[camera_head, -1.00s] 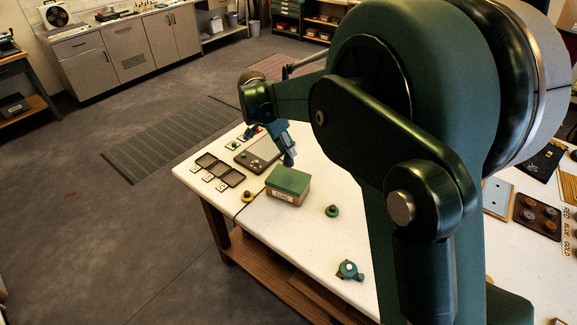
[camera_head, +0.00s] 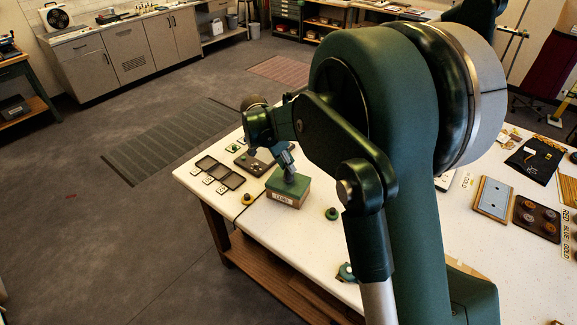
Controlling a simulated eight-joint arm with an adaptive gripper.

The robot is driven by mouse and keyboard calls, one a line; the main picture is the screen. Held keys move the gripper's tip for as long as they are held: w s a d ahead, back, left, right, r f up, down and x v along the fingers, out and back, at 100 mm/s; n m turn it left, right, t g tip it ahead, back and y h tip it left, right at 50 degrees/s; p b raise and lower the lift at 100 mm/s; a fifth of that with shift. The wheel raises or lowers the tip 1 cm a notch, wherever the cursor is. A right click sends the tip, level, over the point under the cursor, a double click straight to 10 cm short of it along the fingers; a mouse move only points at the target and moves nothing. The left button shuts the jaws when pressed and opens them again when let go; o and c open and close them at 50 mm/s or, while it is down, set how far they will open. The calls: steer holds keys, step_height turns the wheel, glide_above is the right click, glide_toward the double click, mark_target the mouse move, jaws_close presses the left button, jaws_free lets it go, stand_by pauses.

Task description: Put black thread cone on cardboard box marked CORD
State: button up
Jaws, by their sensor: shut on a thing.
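The cardboard box marked CORD (camera_head: 285,199) stands on the white table, with a green top and a label on its front side. My gripper (camera_head: 291,177) points down directly over the green top, very close to it. It is shut on a small dark thing, which I take to be the black thread cone. The cone is largely hidden by the fingers and too small to make out. I cannot tell whether it touches the box top.
A small yellow-based dark item (camera_head: 247,198) stands left of the box, and a green one (camera_head: 332,213) stands right of it. A teal item (camera_head: 346,272) is partly behind my arm. Dark trays (camera_head: 231,180) lie behind left. The white table (camera_head: 285,235) is clear in front of the box.

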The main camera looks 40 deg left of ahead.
steer(key=shift+f, duration=0.4)
steer(key=shift+f, duration=0.1)
steer(key=o, duration=0.9)
steer(key=shift+c, duration=0.2)
steer(key=v, duration=1.2)
steer(key=shift+b, duration=0.4)
